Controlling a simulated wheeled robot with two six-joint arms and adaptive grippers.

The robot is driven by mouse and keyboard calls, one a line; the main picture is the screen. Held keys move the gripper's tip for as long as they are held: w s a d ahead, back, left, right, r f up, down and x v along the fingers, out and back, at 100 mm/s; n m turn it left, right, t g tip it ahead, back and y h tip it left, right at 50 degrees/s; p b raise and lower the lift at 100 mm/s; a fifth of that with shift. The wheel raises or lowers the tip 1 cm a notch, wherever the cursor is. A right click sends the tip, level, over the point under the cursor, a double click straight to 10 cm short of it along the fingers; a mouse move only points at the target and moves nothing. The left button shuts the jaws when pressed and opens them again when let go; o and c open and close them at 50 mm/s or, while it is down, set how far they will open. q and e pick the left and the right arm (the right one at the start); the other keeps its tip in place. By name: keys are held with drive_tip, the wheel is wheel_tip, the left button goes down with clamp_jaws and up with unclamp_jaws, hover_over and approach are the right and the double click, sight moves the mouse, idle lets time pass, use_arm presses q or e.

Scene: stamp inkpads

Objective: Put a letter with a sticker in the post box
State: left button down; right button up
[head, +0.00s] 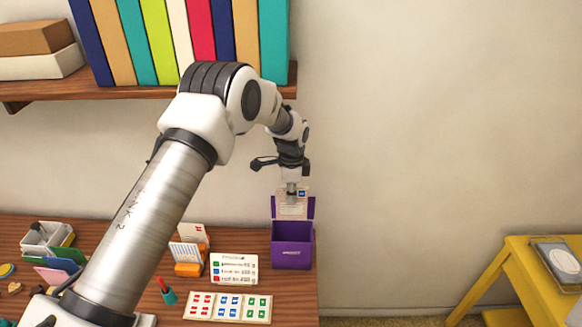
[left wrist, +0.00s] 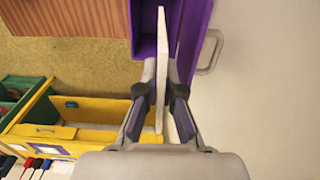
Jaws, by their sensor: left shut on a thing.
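My left gripper (head: 291,189) is shut on a pale letter (head: 291,208) and holds it upright above the purple post box (head: 292,246). A small blue mark, perhaps a sticker, shows near the letter's upper right corner. The box stands at the table's right end, and purple shows on both sides behind the letter. In the left wrist view the letter (left wrist: 162,60) is seen edge-on between the two fingers (left wrist: 159,84), with the purple box (left wrist: 196,35) around its far part. I cannot tell whether its lower edge is inside the box. My right gripper is not in view.
Sticker sheets (head: 228,307) in red, blue and green lie on the table (head: 256,239), with a printed card (head: 234,269) behind them. An orange holder (head: 188,266) with letters and a teal cup (head: 169,297) stand left. A book shelf (head: 150,95) hangs above. A yellow stool (head: 527,262) is at right.

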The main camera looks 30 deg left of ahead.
sight(293, 214)
use_arm(q)
drive_tip(key=shift+w+a+r, duration=0.15)
drive_tip(key=shift+w+r, duration=0.15)
drive_tip(key=shift+r, duration=0.4)
drive_tip(key=f+b, duration=0.2)
drive_tip(key=f, duration=0.2)
drive_tip(key=f+b, duration=0.3)
drive_tip(key=f, duration=0.2)
drive_tip(key=shift+d, duration=0.2)
drive_tip(key=shift+d+f+b, duration=0.1)
drive_tip(key=shift+f+b, duration=0.2)
drive_tip(key=c, duration=1.2)
unclamp_jaws()
drive_tip(key=shift+c, duration=0.2)
